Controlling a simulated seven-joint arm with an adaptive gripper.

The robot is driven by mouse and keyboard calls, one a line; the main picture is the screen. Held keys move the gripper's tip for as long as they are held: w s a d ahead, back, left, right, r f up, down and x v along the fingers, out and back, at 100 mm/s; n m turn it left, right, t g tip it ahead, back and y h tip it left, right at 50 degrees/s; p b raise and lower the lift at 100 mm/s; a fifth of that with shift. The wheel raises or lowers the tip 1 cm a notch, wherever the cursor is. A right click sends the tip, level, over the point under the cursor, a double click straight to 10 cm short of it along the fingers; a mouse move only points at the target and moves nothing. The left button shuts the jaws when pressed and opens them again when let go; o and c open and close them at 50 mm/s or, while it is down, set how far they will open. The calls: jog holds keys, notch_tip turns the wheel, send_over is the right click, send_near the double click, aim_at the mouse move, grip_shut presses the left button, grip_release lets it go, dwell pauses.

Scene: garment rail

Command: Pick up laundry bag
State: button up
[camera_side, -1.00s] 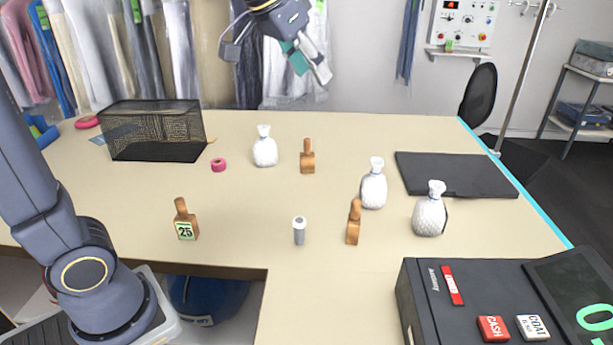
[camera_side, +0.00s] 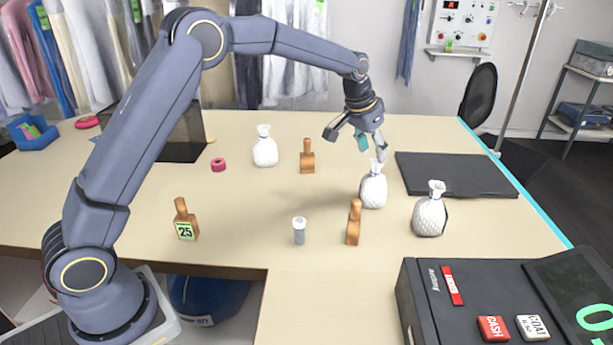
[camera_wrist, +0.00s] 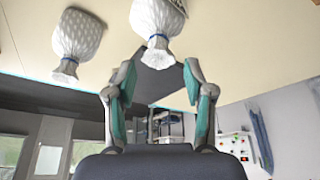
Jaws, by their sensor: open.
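Three white laundry bags with tied necks stand on the beige table. The middle one (camera_side: 373,192) is at centre right, another (camera_side: 430,216) is to its right and nearer, and the third (camera_side: 265,152) is at back left. My gripper (camera_side: 357,148) is open and empty, just above and left of the middle bag's neck. One finger overlaps that neck in the side view; I cannot tell if they touch. In the wrist view, one bag's neck (camera_wrist: 157,42) lies just beyond and between the fingertips (camera_wrist: 161,66), and another bag (camera_wrist: 76,36) is to the left.
Wooden stamp-like blocks stand nearby: one (camera_side: 354,224) before the middle bag, one (camera_side: 307,158) behind, one (camera_side: 186,222) marked 25. A grey-white cylinder (camera_side: 299,232), a pink roll (camera_side: 218,165) and a dark mat (camera_side: 455,174) are on the table. A till (camera_side: 470,300) fills the front right.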

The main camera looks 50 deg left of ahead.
aim_at(375, 162)
jog(key=x, duration=0.6)
jog(key=shift+w+d+f, duration=0.1)
jog(key=shift+f, duration=0.2)
jog(key=shift+c, duration=0.3)
grip_shut()
jog(key=shift+r, duration=0.1)
